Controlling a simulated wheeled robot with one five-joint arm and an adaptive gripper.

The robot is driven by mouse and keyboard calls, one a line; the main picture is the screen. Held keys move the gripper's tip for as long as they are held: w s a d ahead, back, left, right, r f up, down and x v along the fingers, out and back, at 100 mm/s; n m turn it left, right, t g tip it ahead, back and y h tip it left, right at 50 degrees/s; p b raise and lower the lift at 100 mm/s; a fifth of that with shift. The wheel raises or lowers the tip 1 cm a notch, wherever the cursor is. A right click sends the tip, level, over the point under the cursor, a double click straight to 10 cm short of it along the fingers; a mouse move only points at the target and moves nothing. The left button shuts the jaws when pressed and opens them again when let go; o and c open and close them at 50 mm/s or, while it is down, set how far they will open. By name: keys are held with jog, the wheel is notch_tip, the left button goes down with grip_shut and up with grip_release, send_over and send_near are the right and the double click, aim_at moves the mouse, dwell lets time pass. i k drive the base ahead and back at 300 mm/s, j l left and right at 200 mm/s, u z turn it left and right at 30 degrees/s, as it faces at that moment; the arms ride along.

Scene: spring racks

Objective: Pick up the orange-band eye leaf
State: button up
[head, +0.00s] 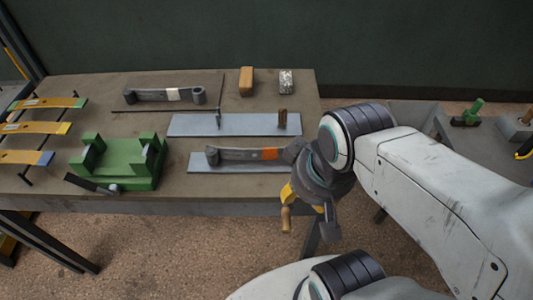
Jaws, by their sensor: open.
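The orange-band eye leaf (235,154) is a dark grey leaf with a rolled eye at its left end and an orange band near its right end. It lies over the nearer blue-grey plate (205,163) on the table. Its right end is partly hidden by my wrist. My gripper (310,215) is at the table's front right edge, to the right of and nearer than the leaf. It is open. Whether its fingers touch anything is not clear.
A white-band eye leaf (150,95) lies at the back of the table. A green vise-like fixture (110,165) stands left. Another blue-grey plate (245,124) has two upright pegs. A tan block (246,80) and a speckled block (286,82) stand behind. Coloured strips (40,128) lie far left.

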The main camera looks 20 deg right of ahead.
aim_at(213, 154)
jog(key=i+j+u, duration=0.15)
jog(key=j+u, duration=0.25)
jog(key=i+j+u, duration=0.15)
jog(key=u, duration=0.3)
jog(key=i+j+u, duration=0.15)
jog(key=u, duration=0.25)
jog(key=i+j+u, duration=0.1)
jog(key=i+u, duration=0.15)
jog(key=u, duration=0.15)
